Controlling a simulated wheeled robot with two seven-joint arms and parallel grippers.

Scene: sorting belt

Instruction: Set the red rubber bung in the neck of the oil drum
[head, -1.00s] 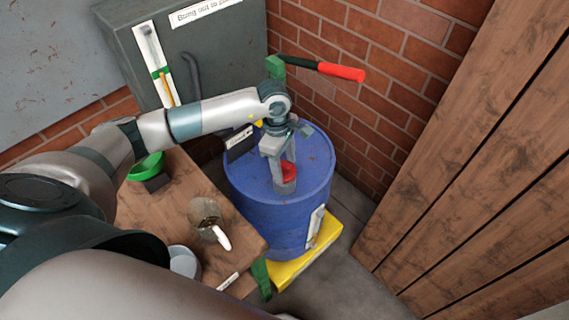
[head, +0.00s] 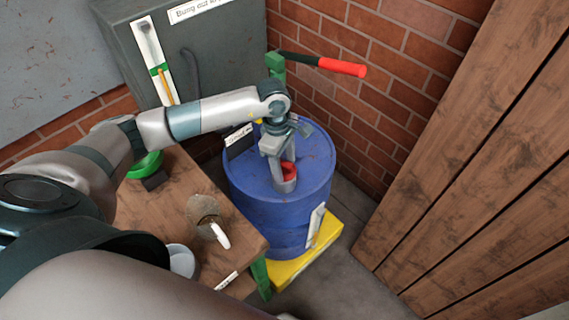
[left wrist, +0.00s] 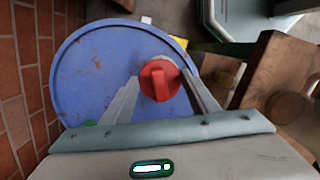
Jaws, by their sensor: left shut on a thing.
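The blue oil drum (head: 255,205) stands upright in the corner, with a short grey neck (head: 285,186) on its top. My left gripper (head: 284,168) points down over the neck and is shut on the red rubber bung (head: 289,173). The bung is at the mouth of the neck, and the neck's rim shows around its lower part. How deep it sits is hidden. In the left wrist view the bung (left wrist: 160,80) is between my two fingers, with the drum lid (left wrist: 95,75) behind it. My right gripper is not in view.
A red-handled lever (head: 340,69) juts out behind the drum. Brick wall and a wooden partition (head: 480,190) stand to the right. The drum rests on a yellow base (head: 300,268).

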